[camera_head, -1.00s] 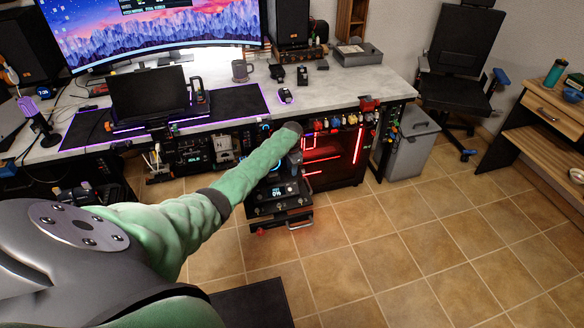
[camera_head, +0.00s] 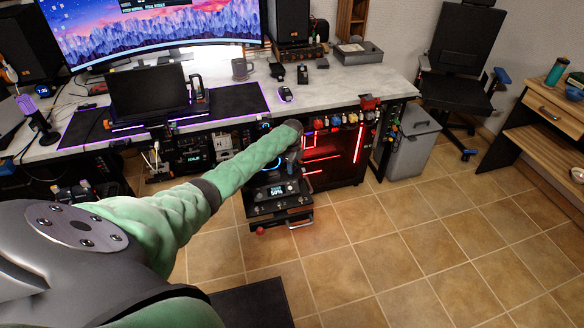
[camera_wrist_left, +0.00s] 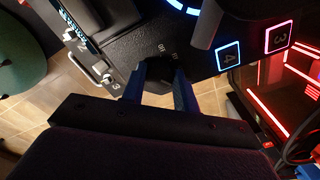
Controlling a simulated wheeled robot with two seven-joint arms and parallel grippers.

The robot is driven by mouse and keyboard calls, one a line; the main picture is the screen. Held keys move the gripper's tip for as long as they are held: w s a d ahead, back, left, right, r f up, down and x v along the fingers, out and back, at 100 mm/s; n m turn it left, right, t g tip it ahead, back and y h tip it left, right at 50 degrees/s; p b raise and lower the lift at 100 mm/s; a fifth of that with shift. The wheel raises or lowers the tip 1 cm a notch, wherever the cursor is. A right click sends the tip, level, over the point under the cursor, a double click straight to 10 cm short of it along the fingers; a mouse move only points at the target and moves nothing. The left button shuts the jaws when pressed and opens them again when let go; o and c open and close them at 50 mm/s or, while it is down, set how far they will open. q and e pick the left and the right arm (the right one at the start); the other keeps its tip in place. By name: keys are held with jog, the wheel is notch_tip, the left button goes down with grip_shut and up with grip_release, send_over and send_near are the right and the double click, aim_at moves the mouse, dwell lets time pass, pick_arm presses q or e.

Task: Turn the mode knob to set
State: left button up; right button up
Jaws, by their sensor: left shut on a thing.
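In the head view my left arm reaches from the left to a black control panel (camera_head: 272,190) under the desk. My left gripper (camera_wrist_left: 160,78) shows in the wrist view, with its two blue fingers on either side of a dark knob (camera_wrist_left: 159,69) on the panel face. It is shut on that knob, which the fingers partly hide. Small white labels stand on the panel just beyond the knob; I cannot read them surely. A lit display (camera_head: 277,190) on the panel seems to read 50%. My right gripper is not in view.
Lit buttons 4 (camera_wrist_left: 229,56) and 3 (camera_wrist_left: 277,37) and a dark cylindrical part (camera_wrist_left: 208,22) are close to the fingers. Toggle switches (camera_wrist_left: 100,68) are at the left. A red-lit case (camera_head: 335,158) stands right of the panel.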

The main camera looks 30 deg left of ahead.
pick_arm(q)
jog(key=shift+w+m, duration=0.1)
jog(key=shift+m, duration=0.6)
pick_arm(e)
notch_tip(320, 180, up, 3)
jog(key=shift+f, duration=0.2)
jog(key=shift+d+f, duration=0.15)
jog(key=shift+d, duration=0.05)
pick_arm(q)
jog(key=o, duration=0.9)
jog(key=shift+o, duration=0.4)
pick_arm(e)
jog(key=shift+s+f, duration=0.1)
pick_arm(q)
jog(key=shift+r, duration=0.15)
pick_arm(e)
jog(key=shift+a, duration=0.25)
